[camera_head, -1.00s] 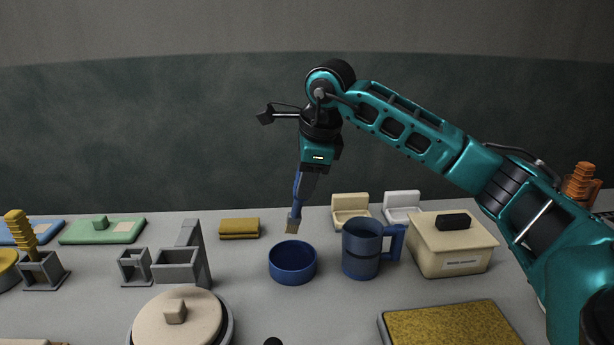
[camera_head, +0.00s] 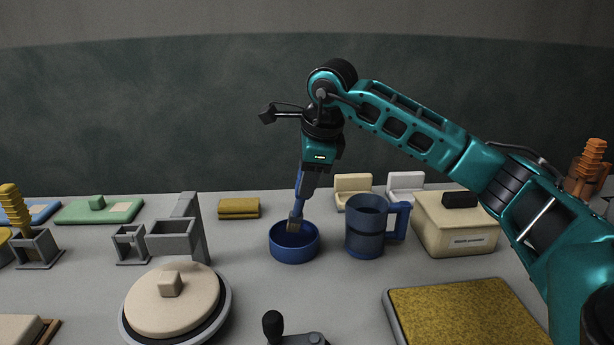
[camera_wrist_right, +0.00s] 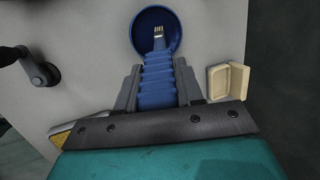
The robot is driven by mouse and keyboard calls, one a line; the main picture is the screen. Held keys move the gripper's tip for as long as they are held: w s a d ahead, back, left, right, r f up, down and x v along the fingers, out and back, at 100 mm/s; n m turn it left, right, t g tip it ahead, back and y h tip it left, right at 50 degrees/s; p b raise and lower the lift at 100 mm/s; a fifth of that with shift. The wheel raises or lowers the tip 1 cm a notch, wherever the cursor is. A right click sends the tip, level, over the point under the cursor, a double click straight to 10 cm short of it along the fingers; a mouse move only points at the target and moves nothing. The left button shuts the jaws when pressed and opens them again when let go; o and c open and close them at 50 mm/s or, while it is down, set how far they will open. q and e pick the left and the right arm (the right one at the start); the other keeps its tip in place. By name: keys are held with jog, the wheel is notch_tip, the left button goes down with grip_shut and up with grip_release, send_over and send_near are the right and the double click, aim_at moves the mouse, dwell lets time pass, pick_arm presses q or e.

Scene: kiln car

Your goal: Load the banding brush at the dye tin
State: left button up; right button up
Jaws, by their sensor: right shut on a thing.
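My right gripper (camera_head: 307,186) is shut on the blue handle of the banding brush (camera_head: 298,208). The brush hangs down, slightly tilted, with its pale tip at the mouth of the round blue dye tin (camera_head: 294,253). In the right wrist view, the ribbed blue brush handle (camera_wrist_right: 158,82) lies between the grey fingers, and the bristle end shows against the inside of the tin (camera_wrist_right: 150,16). I cannot tell whether the bristles touch the tin's bottom. My left gripper is not in view.
A blue mug (camera_head: 366,230) stands close to the right of the tin. A cream box (camera_head: 453,228) is farther right. Grey holders (camera_head: 172,240) and a lidded round pot (camera_head: 180,297) are to the left. A yellow-brown folded cloth (camera_head: 238,208) lies behind. A mustard-topped tray (camera_head: 465,312) is in front right.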

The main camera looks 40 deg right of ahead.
dwell(0.5)
jog(key=shift+f+b, duration=0.35)
jog(key=shift+f, duration=0.2)
dwell(0.4)
jog(key=shift+f, duration=0.1)
dwell(1.1)
